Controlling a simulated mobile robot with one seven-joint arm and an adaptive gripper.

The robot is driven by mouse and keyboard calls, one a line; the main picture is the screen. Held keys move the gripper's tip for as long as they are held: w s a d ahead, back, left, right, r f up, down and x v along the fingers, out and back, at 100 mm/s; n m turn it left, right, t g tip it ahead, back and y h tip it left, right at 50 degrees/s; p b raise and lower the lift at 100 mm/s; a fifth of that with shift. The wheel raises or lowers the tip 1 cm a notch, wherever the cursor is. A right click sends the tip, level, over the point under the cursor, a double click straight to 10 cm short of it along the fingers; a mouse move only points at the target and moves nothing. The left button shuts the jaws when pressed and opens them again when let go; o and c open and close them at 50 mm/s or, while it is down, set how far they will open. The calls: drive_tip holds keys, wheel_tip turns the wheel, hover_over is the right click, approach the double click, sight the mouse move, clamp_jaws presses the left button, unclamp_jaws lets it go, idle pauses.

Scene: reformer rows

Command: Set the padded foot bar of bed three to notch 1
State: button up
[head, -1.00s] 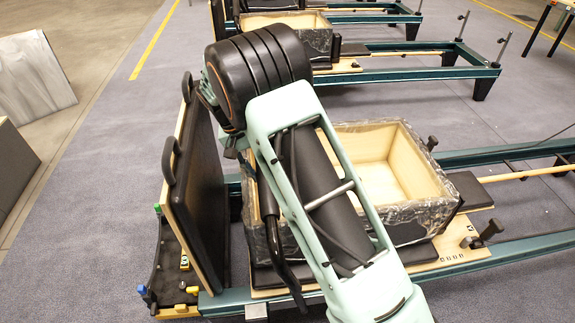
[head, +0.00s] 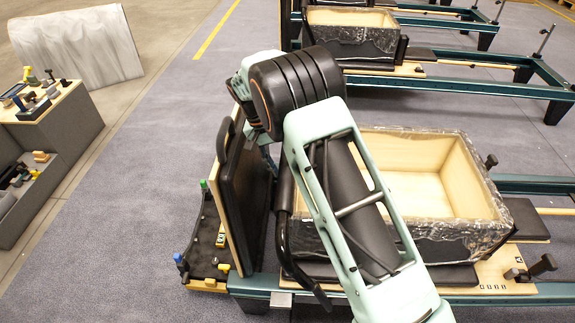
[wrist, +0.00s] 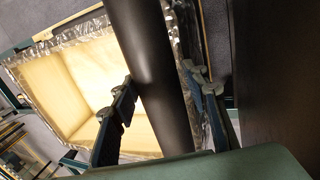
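The nearest reformer bed (head: 410,285) fills the lower right of the head view. Its foot bar shows as a black bent tube (head: 290,262) beside the upright black board, low on the near side. Much of the bar is behind my arm there. In the wrist view the black padded bar (wrist: 152,75) runs from the top edge down between the fingers. My gripper (wrist: 158,85) has one finger on each side of the bar, with a narrow gap visible, so it looks open around it. In the head view my gripper is mostly hidden behind my wrist. The notches cannot be made out.
An upright black board (head: 250,190) in a pale frame stands at the bed's left end. A wrapped, open box (head: 470,240) sits on the bed. Another bed (head: 470,88) stands behind. A grey cabinet (head: 60,135) holds small items at left. Carpet between is clear.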

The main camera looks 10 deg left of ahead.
drive_tip(key=o, duration=0.4)
drive_tip(key=shift+s+a+f, duration=0.1)
drive_tip(key=shift+a+f, duration=0.1)
drive_tip(key=shift+a, duration=0.6)
drive_tip(key=shift+c, duration=0.2)
drive_tip(key=shift+d+r, duration=0.1)
drive_tip(key=shift+r, duration=0.2)
drive_tip(key=r, duration=0.9)
drive_tip(key=shift+d+r, duration=0.2)
drive_tip(key=shift+r, duration=0.1)
